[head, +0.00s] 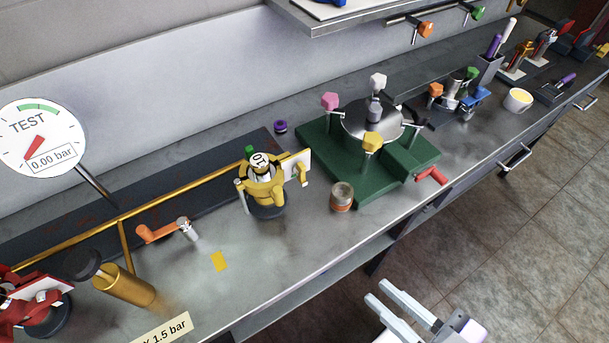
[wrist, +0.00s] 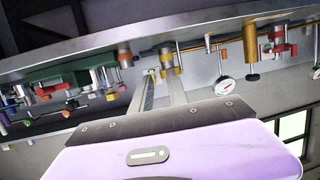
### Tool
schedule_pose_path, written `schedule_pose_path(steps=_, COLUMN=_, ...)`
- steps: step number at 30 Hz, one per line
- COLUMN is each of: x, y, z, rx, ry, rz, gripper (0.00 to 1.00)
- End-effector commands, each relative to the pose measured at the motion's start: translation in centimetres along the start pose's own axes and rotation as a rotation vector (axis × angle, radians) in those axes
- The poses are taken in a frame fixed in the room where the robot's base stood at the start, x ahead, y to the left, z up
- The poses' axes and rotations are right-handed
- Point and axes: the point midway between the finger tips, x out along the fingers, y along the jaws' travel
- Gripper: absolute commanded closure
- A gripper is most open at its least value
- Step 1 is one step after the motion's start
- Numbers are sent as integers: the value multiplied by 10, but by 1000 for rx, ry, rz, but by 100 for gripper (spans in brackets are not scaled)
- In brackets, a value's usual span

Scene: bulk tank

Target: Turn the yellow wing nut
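The yellow wing nut (head: 372,141) stands on the front side of a round silver lid (head: 358,123) on a green base (head: 328,158) in the head view. A pink wing nut (head: 330,101) and a white one (head: 378,81) stand around the same lid. My gripper (head: 378,292) is open and empty, low at the bottom of the head view, in front of the bench and well apart from the wing nut. In the wrist view my gripper (wrist: 161,72) has its fingers apart.
A rusty can (head: 341,196) stands by the base's front corner. A yellow clamp fixture (head: 263,184) is left of it. A red handle (head: 431,175) sticks out at the base's right. A shelf (head: 345,18) hangs above. The floor before the bench is clear.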

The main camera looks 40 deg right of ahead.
Motion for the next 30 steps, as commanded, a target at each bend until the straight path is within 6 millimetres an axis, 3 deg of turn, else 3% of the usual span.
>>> schedule_pose_path(steps=8, x=8, y=2, z=-4, rx=4, ry=26, rz=11, gripper=80)
schedule_pose_path(steps=11, x=27, y=4, z=-14, rx=6, ry=88, rz=28, gripper=80)
schedule_pose_path(steps=21, x=125, y=22, z=-64, rx=-8, ry=298, rz=102, gripper=80)
schedule_pose_path(steps=26, x=153, y=31, z=-76, rx=-7, ry=320, rz=125, gripper=80)
schedule_pose_path(steps=30, x=162, y=33, z=-66, rx=8, ry=277, rz=131, gripper=80)
